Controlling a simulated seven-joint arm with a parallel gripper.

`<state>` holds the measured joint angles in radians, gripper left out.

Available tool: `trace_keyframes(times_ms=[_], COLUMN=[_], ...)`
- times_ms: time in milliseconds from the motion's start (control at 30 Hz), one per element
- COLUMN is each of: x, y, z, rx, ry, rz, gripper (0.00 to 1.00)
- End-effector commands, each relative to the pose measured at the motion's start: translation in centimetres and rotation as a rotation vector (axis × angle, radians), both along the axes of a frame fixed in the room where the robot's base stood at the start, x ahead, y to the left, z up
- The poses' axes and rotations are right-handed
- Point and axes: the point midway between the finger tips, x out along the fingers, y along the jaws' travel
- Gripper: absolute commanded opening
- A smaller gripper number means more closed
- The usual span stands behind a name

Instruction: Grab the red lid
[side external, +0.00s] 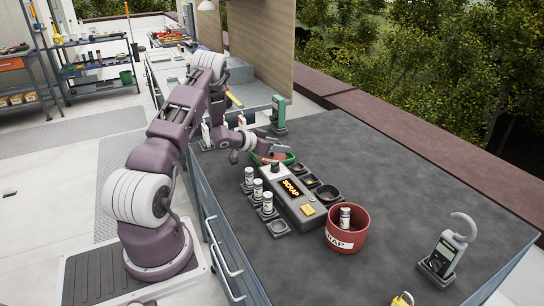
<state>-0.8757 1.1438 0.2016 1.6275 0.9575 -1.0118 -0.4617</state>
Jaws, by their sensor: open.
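A small red piece (279,157), which looks like the red lid, lies in a green-rimmed tray (291,161) at the far side of the grey worktop. It is small and partly hidden, so its shape is unclear. My gripper (272,148) is open, just above and beside this tray. I cannot tell whether a finger touches the red piece. Nothing shows held between the fingers.
A dark console (291,188) stands nearest the tray, with several white vials (258,188) on its left and black dishes (327,193) on its right. A red scrap bin (345,240) holds one vial. A green device (279,112) stands behind.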

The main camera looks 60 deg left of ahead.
Motion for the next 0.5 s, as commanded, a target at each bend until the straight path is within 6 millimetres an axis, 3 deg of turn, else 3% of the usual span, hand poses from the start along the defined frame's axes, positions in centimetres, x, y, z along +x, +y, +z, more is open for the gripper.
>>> trace_keyframes(times_ms=[200, 433, 500], x=[0.14, 0.13, 0.12], y=[0.04, 0.03, 0.04], z=[-0.06, -0.05, -0.05], rx=[-0.001, -0.001, -0.001], ry=[0.001, 0.001, 0.001], rz=[0.001, 0.001, 0.001], gripper=[0.48, 0.03, 0.00])
